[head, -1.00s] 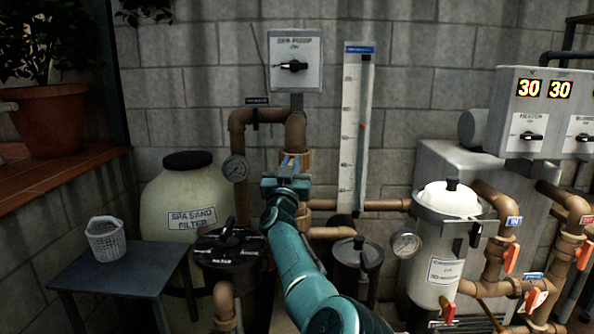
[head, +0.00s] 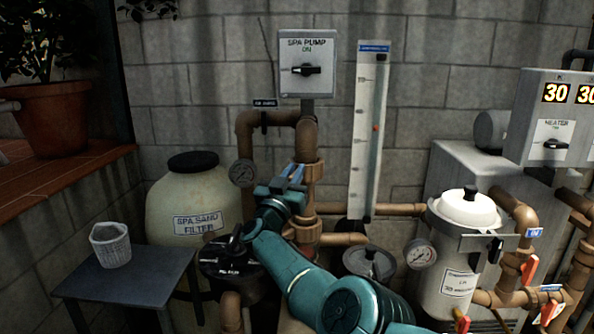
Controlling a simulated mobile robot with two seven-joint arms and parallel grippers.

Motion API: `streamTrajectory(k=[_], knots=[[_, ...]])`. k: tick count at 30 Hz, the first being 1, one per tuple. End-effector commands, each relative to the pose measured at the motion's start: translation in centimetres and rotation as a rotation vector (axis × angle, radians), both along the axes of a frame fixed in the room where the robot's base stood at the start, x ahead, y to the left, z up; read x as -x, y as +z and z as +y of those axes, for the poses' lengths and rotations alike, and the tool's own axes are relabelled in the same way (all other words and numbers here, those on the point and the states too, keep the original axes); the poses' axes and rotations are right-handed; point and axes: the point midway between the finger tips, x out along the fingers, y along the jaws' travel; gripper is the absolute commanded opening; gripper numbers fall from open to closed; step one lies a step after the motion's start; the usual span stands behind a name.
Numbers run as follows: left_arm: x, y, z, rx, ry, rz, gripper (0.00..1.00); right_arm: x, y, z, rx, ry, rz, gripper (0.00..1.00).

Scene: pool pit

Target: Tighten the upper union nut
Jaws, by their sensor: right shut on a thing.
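The upper union nut (head: 311,172) is a brown ring on the vertical brown pipe below the spa pump switch box. My right gripper (head: 292,174) is at its left front side, shut on it, and hides part of it. The fingertips point up and to the right, and the exact contact is small and hard to see. Brown pipe continues below the nut, partly behind my right arm. My left gripper is not in view.
A pressure gauge (head: 242,173) and the spa sand filter (head: 192,205) stand to the left. A tall flow meter (head: 368,135) is on the wall to the right, with a white-lidded canister (head: 463,225) beyond. A small table (head: 125,285) holds a white basket (head: 110,245).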

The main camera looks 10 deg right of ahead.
Motion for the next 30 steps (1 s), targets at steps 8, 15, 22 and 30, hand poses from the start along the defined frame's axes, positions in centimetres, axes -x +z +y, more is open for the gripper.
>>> streamTrajectory(k=[8,15,22,30], knots=[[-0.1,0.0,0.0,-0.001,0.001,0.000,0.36,0.1,1.9,0.4,0.015,-0.002,-0.034,0.18],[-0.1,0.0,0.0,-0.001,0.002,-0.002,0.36,0.0,1.3,0.2,0.009,-0.001,-0.023,0.35],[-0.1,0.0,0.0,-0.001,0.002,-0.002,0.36,0.0,1.1,0.2,0.007,0.000,-0.019,0.35],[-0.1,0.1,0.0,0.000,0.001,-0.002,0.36,0.0,0.7,-0.2,0.007,-0.001,-0.017,0.35]])
